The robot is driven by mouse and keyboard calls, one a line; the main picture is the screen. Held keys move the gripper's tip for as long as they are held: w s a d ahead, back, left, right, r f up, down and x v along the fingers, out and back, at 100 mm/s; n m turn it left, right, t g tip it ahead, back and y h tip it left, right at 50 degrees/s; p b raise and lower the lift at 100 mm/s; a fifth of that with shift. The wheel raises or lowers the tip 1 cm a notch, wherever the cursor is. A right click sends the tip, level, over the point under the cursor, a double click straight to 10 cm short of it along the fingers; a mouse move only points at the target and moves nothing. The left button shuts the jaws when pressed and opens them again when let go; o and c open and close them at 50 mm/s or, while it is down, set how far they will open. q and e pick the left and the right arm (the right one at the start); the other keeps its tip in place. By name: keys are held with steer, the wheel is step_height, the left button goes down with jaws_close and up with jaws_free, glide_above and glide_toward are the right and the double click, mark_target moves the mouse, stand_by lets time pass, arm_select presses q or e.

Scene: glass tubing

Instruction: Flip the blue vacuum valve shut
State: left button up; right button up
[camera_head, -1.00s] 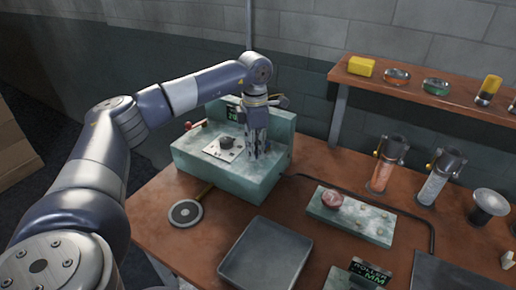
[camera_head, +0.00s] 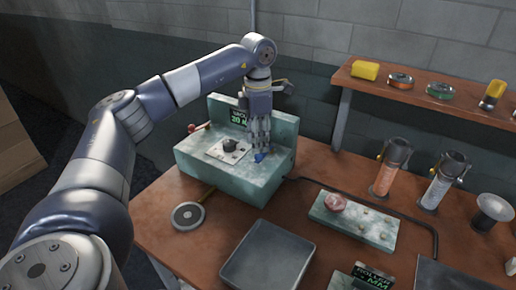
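The blue vacuum valve (camera_head: 259,157) is a small blue handle on top of the pale green machine (camera_head: 225,182), at its right side. My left gripper (camera_head: 260,147) points down just above and behind the valve, in front of the machine's raised back. Its fingers look close together, but they are too small to tell whether they are open or shut. I cannot tell whether they touch the valve. The valve's exact angle is also unclear. My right gripper is out of view.
The machine also has a black knob (camera_head: 229,145), a red-tipped lever (camera_head: 192,128) and a display (camera_head: 238,117). A shelf (camera_head: 420,98) stands at the right.

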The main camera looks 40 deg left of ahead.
arm_select(q)
step_height(320, 180, up, 7)
steer(key=shift+r, duration=0.15)
stand_by(0.5)
